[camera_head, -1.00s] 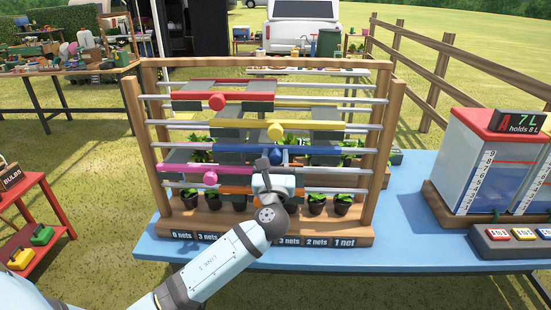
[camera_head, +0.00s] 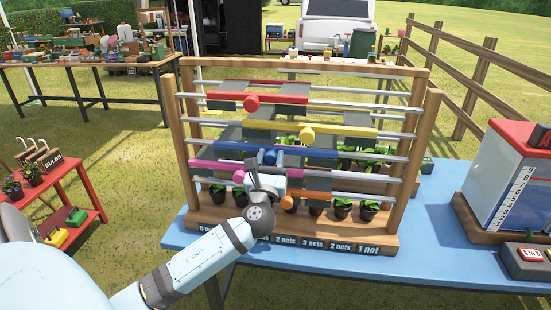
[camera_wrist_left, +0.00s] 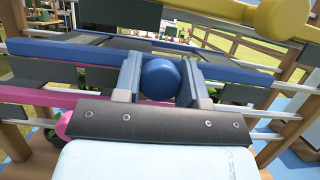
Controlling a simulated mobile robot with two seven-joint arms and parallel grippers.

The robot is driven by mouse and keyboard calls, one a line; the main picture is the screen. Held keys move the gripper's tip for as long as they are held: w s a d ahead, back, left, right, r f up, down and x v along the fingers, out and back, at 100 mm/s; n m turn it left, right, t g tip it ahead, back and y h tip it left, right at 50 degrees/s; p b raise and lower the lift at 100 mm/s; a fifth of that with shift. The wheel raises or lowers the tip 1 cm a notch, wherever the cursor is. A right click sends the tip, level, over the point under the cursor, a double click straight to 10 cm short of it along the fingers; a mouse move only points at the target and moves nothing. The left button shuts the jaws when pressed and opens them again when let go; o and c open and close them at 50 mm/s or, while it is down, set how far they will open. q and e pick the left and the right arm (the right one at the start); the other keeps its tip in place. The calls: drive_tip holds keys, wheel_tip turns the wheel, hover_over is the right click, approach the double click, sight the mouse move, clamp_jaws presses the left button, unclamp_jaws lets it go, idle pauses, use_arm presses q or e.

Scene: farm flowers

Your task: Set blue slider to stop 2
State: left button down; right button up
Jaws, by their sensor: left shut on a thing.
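The blue slider (camera_head: 235,149) is a long bar on rails of the wooden frame (camera_head: 176,130), with grey panels. Its round blue knob (camera_head: 270,157) sits left of the frame's middle. In the left wrist view the knob (camera_wrist_left: 160,78) is between the two fingers of my left gripper (camera_wrist_left: 161,85). My left gripper (camera_head: 266,177) is shut on this knob, reaching in from the front. Labels along the frame base (camera_head: 340,245) read "2 nets", "3 nets", "2 nets" and "1 net" toward the right; my arm hides some. My right gripper is not in view.
Red (camera_head: 290,99), yellow (camera_head: 350,131), pink (camera_head: 205,165) and orange (camera_head: 340,197) sliders share the frame. Potted plants (camera_head: 342,208) stand beneath. A water tank (camera_head: 495,190) stands at right on the blue table (camera_head: 435,215). A red shelf (camera_head: 75,190) is at left.

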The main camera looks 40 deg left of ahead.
use_arm(q)
drive_tip(key=c, duration=0.7)
unclamp_jaws()
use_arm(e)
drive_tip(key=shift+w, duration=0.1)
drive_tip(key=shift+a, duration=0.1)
use_arm(q)
drive_tip(key=b+v, duration=0.2)
drive_tip(key=v, duration=1.1)
drive_tip(key=shift+s+d+f, duration=0.1)
drive_tip(key=shift+s+d, duration=0.2)
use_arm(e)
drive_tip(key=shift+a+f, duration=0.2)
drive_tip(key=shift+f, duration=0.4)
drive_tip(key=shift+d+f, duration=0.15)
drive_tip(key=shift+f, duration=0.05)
